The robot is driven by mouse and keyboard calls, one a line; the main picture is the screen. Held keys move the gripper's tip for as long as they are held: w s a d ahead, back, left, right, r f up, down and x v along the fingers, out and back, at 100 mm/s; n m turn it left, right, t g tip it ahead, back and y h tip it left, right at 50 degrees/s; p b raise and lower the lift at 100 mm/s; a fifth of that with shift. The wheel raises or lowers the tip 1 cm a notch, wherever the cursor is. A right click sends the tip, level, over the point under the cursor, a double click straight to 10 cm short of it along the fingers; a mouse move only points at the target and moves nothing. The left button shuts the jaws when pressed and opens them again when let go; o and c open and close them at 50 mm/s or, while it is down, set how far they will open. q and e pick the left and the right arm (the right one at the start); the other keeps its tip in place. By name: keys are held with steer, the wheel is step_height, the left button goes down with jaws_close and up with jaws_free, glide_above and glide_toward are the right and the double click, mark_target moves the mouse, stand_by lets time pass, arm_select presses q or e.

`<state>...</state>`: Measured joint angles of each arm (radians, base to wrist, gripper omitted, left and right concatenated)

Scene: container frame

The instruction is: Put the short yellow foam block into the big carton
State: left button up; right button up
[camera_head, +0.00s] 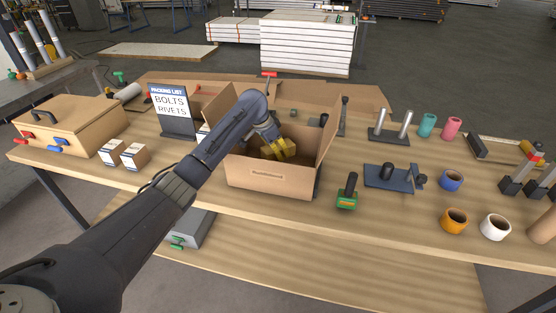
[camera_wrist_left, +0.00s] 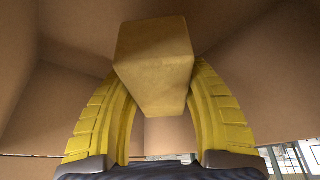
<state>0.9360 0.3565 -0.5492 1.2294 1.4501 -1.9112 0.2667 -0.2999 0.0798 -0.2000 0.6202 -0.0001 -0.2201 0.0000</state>
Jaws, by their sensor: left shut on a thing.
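The big carton (camera_head: 268,178) stands open on the workbench, with its flaps spread outward. My left gripper (camera_head: 282,150) reaches down into the carton's opening. In the left wrist view its two yellow ribbed fingers (camera_wrist_left: 157,112) are closed on the short yellow foam block (camera_wrist_left: 155,60), one on each side. Brown carton walls surround the block there. In the head view the block is hard to tell apart from the yellow fingers. I cannot tell whether the block touches the carton floor. My right gripper is not in view.
A packing-list sign (camera_head: 172,112) and a wooden box (camera_head: 70,128) stand left of the carton. A green-based tool (camera_head: 347,192) and a blue-grey fixture (camera_head: 389,177) stand to its right. Several tape rolls (camera_head: 454,220) lie farther right. The bench front is mostly clear.

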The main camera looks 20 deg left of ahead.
mark_target(267, 150)
arm_select(q)
steer(key=shift+f, duration=2.1)
steer(key=shift+f, duration=0.1)
steer(key=o, duration=0.8)
steer(key=v, duration=1.2)
